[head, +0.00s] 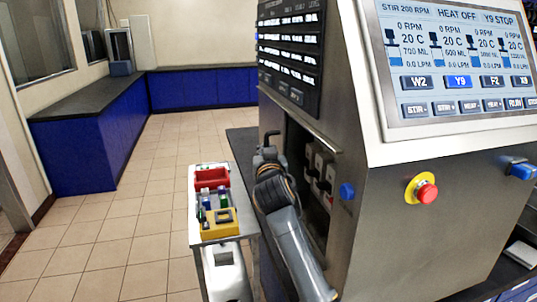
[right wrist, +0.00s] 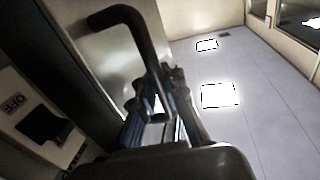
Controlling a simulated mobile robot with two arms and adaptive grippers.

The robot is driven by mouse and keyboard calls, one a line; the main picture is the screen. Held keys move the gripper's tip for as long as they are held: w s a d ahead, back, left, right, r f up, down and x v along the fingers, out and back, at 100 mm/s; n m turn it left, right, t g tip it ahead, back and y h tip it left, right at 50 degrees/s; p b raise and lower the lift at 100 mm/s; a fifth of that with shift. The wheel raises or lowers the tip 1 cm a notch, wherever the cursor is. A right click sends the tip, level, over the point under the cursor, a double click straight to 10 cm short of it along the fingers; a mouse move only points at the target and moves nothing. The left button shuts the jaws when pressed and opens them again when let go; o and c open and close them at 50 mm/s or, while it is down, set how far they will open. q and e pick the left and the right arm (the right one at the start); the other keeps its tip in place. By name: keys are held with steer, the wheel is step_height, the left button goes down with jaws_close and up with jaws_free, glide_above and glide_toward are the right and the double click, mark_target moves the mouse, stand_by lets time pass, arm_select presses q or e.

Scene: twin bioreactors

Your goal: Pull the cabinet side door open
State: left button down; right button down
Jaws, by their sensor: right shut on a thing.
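The cabinet (head: 385,240) is the large grey metal housing on the right of the head view. Its side door (right wrist: 108,55) is at least partly open; switches (head: 318,175) show inside the recess. One marked OFF shows in the right wrist view (right wrist: 42,125). The black bent door handle (head: 271,134) sticks up past my right gripper (head: 266,152). It also shows in the right wrist view (right wrist: 125,16). My right gripper is shut on the handle. My arm and gripper hide much of the door in the head view. My left gripper is out of view.
A narrow cart (head: 205,238) with a red bin (head: 211,178) and a yellow rack (head: 220,224) stands close left of my right arm. A white container (head: 226,275) is below. Blue counters (head: 80,150) line the walls. The tiled floor between is clear.

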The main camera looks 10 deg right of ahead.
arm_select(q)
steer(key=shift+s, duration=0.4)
arm_select(e)
steer(key=c, duration=1.7)
jaws_free()
steer(key=shift+a, duration=0.1)
steer(key=shift+s, duration=0.15)
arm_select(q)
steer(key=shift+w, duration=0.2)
arm_select(e)
steer(key=s, duration=0.3)
steer(key=s+a, duration=0.1)
steer(key=s, duration=0.3)
steer(key=s+a, duration=0.1)
steer(key=s, duration=0.3)
steer(key=shift+s, duration=0.25)
steer(key=shift+f, duration=0.1)
